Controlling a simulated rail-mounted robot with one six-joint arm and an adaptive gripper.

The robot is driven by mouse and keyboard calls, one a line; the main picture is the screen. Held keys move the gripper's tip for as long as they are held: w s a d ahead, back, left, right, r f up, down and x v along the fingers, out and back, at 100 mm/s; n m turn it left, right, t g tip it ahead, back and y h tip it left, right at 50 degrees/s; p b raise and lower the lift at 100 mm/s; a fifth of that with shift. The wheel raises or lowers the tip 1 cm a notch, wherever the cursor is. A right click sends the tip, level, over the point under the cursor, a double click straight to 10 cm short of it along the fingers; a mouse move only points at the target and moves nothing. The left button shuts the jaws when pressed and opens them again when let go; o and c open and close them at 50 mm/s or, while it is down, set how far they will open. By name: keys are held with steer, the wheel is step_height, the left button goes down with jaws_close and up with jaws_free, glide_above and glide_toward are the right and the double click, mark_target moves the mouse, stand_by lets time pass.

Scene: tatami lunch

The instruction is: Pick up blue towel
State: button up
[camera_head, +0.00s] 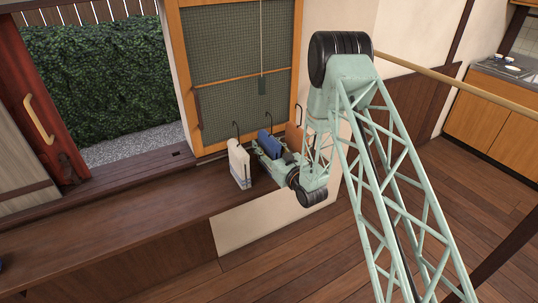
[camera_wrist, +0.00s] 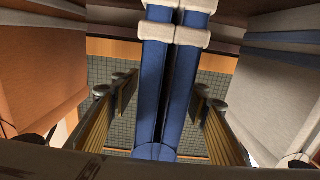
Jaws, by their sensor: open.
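The blue towel (camera_head: 265,139) hangs in the middle of a row of towels by the window, on a dark hook. In the wrist view the blue towel (camera_wrist: 178,70) hangs as two folded layers with pale bands, in the middle of the picture. My gripper (camera_wrist: 163,95) is open, with one finger on each side of the blue towel and a visible gap on both sides. In the head view my gripper (camera_head: 263,153) is at the towel row, partly hiding the lower part of the blue towel.
A white towel with blue stripes (camera_head: 239,167) hangs left of the blue one, and an orange-brown towel (camera_head: 293,136) hangs to its right. Both are close beside my gripper. A wooden ledge (camera_head: 120,225) runs below the open window. The plank floor (camera_head: 270,265) is clear.

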mark_target(261, 138)
steer(key=shift+x, duration=2.1)
steer(key=shift+c, duration=0.7)
steer(key=c, duration=0.9)
